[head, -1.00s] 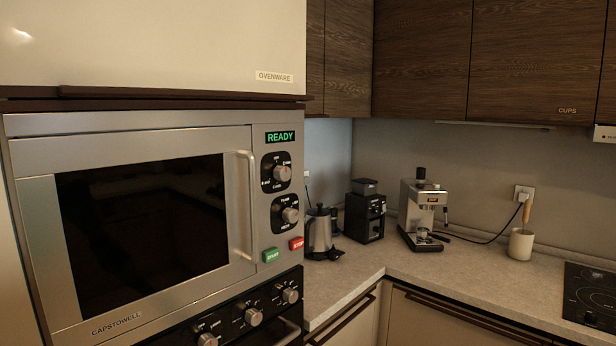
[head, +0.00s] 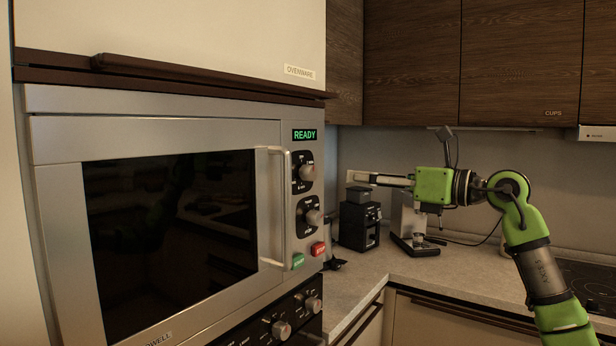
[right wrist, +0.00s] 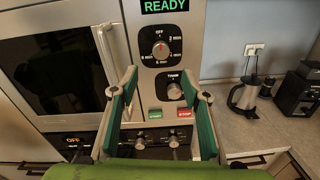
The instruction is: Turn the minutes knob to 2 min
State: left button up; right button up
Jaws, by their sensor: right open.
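The minutes knob (head: 307,172) is the upper round knob on the microwave's control panel. In the right wrist view the knob (right wrist: 160,50) sits on a black dial plate marked OFF at the top, with 2 min at upper right. A small reddish mark shows near its top, towards OFF; its exact setting is hard to tell. My right gripper (head: 352,178) is to the right of the panel, apart from the knob. In the right wrist view its fingers (right wrist: 165,86) are open and empty, below the knob in the picture. My left gripper is not in view.
The door handle (head: 278,205) stands out left of the knobs. A kettle (right wrist: 243,95) and coffee machine (head: 410,225) stand on the counter to the right.

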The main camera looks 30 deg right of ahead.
jog(key=p, duration=0.3)
send_near(313, 173)
jog(key=p+x, duration=0.2)
jog(key=x, duration=0.6)
jog(key=shift+w+r+p, duration=0.15)
jog(key=shift+w+p, duration=0.1)
jog(key=shift+p, duration=0.15)
jog(key=shift+w+a+f, duration=0.2)
jog(key=shift+w, duration=0.3)
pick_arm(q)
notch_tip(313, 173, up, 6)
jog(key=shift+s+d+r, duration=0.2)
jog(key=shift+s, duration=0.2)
pick_arm(e)
jog(key=c, duration=1.1)
